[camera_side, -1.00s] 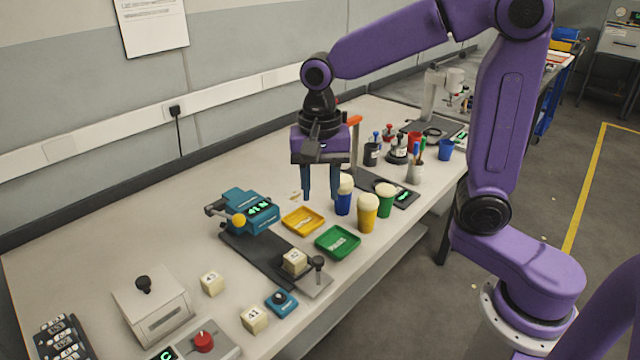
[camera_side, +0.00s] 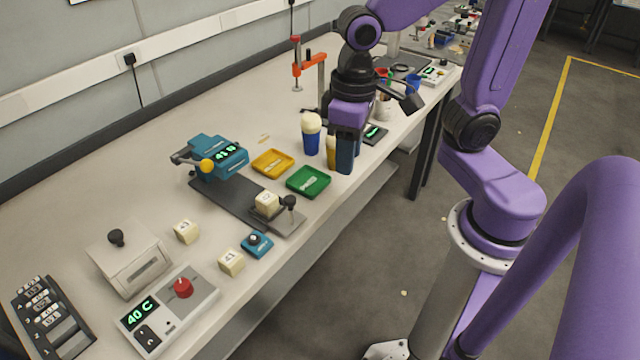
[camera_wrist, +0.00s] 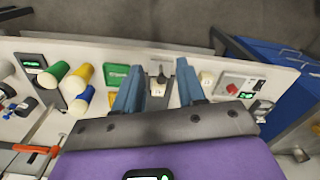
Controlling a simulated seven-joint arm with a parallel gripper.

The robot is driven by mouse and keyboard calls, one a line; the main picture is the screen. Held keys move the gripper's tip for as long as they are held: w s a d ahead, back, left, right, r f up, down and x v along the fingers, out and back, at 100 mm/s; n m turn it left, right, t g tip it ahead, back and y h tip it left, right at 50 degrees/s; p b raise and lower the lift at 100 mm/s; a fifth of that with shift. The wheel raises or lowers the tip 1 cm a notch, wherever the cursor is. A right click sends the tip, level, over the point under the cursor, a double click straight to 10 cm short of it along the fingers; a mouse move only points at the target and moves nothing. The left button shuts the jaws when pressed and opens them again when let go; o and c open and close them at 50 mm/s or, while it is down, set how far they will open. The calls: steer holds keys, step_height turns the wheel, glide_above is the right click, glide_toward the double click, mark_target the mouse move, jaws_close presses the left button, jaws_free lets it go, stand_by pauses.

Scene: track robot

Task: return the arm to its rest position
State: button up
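My gripper (camera_side: 346,168) is purple and black with two blue fingers, pointing down over the front edge of the bench, in front of the cups. In the wrist view its fingers (camera_wrist: 160,72) are spread apart with nothing held between them. In the side view one finger largely hides the other. The arm is bent, with its wrist above the bench. The fingers partly cover a yellow cup (camera_side: 331,150); a blue cup (camera_side: 312,140) with a pale top stands just left of it.
The bench holds a yellow tray (camera_side: 272,163), a green tray (camera_side: 308,182), a teal device (camera_side: 215,155), a block on a dark track (camera_side: 267,202), and a control box (camera_side: 168,308). An orange clamp (camera_side: 310,68) stands behind my gripper. The back of the bench is largely clear.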

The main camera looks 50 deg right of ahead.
steer(key=s+d+f+n, duration=0.2)
steer(key=s+d+n, duration=0.1)
steer(key=s+n, duration=0.6)
steer(key=shift+s+d, duration=0.15)
steer(key=shift+d, duration=0.15)
